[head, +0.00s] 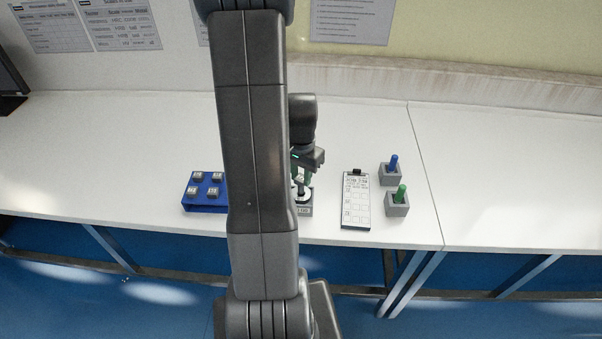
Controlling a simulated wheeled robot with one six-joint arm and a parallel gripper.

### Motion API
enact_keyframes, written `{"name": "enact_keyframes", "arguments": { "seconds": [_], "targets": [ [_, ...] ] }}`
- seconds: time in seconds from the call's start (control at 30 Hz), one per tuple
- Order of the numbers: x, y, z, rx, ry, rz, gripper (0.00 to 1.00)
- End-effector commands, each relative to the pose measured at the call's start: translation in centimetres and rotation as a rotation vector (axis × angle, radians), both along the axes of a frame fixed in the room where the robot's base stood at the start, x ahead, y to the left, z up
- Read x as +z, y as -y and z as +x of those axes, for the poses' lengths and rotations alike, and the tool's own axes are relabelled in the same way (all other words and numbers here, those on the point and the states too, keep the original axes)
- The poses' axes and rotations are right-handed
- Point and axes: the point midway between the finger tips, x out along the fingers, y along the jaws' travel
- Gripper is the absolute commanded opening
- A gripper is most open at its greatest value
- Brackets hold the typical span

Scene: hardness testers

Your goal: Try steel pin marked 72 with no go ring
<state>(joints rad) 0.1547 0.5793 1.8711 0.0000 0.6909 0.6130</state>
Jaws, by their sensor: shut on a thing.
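My gripper (303,173) points down in the head view, just right of my own arm link. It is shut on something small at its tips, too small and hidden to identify. Green shows around the fingers. Right below is a grey block (304,210) with a label and a pale round part on top; whether they touch is unclear. A blue rack (204,208) at left holds several small grey pieces with labels too small to read. My arm hides the rack's right end. I cannot tell which piece is the pin marked 72 or which part is the no go ring.
A white card (356,212) with a black clip lies right of the gripper. Beyond it, a blue peg (393,162) and a green peg (401,193) stand in grey blocks.

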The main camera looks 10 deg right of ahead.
Motion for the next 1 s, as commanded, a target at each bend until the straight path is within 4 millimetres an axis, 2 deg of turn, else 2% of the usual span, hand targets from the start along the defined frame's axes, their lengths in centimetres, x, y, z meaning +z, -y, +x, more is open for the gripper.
{"name": "enact_keyframes", "arguments": {
  "seconds": [1.0],
  "targets": [
    [-0.79, 0.00, 0.01, 0.000, 0.000, 0.000, 0.00]
  ]
}}
